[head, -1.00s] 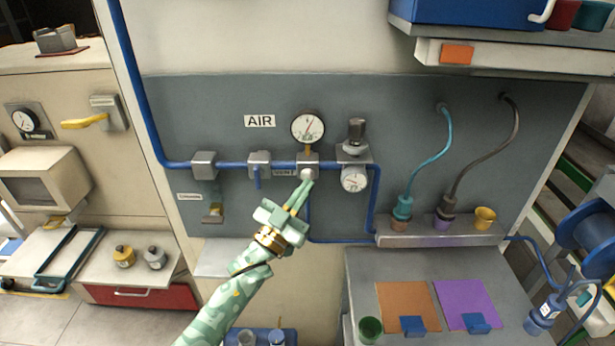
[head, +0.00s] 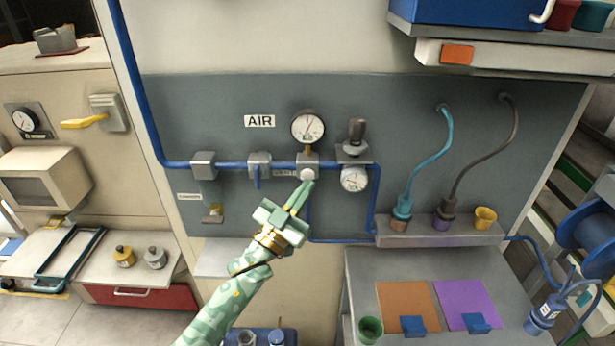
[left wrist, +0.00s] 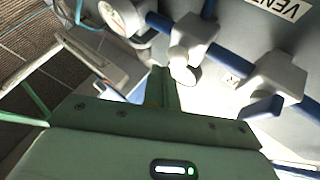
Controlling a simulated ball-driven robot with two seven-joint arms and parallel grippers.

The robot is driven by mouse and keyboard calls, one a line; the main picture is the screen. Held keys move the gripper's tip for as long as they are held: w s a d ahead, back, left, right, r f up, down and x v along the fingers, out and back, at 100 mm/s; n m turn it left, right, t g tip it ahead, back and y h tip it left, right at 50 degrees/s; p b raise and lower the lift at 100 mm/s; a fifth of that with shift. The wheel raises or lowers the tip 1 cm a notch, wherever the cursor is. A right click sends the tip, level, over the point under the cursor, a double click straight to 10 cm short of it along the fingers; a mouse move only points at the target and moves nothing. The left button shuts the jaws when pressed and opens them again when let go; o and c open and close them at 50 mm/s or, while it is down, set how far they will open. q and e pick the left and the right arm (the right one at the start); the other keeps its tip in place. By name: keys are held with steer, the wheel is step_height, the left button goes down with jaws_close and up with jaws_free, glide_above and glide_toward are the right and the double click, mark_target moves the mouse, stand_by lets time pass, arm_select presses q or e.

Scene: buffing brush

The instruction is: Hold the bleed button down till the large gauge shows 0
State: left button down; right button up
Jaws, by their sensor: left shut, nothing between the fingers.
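The bleed button (head: 307,174) is a white round knob on a grey block on the blue air pipe; it also shows in the left wrist view (left wrist: 186,72). The large gauge (head: 308,127) sits directly above it, white-faced with a needle slanting up; its reading is too small to make out. My left gripper (head: 310,184) is shut and empty, its fingertips just below and right of the button in the head view. In the left wrist view the fingertips (left wrist: 160,76) lie beside the button. I cannot tell whether they touch it. My right gripper is out of view.
A smaller gauge (head: 354,178) and a dark-knobbed regulator (head: 356,135) stand close right of the button. A blue-handled valve (head: 258,168) is on the left. A grey shelf with hose ends (head: 440,230) is lower right.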

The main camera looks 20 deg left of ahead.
arm_select(q)
steer(key=shift+w, duration=0.15)
steer(key=shift+w+a, duration=0.15)
steer(key=shift+w, duration=0.1)
steer(key=shift+w+a+b, duration=0.1)
steer(key=shift+w+b, duration=0.25)
steer(key=shift+w, duration=0.1)
stand_by(1.0)
steer(key=shift+s, duration=0.15)
stand_by(3.5)
steer(key=shift+s+d+p, duration=0.25)
steer(key=shift+s+p, duration=0.3)
steer(key=shift+s, duration=0.2)
steer(key=s+p, duration=0.1)
steer(key=s, duration=0.1)
steer(key=s+d+p, duration=0.1)
steer(key=s, duration=0.1)
steer(key=shift+s+d, duration=0.2)
steer(key=shift+s, duration=0.2)
